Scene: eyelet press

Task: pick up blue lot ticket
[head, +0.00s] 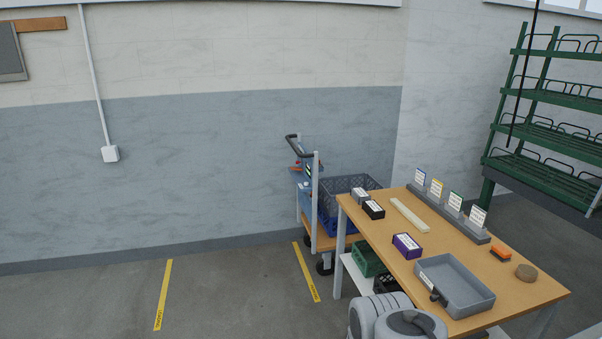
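The blue lot ticket (420,177) is a small white card with a blue top edge. It stands upright at the far left end of a grey holder strip (447,214) near the back edge of the wooden table. Beside it in the same strip stand a yellow-topped ticket (436,188), a green-topped ticket (456,201) and a white ticket with a dark top (478,215). My gripper is not visible; only rounded light parts of my arm show at the bottom edge, well apart from the tickets.
The table (383,227) holds a grey tray (455,285), a purple box (407,245), dark boxes (373,209), a pale bar (409,214), an orange brush (500,253) and a brown round piece (526,272). A trolley (316,238) stands behind left; a green rack (550,120) stands right. Left floor is clear.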

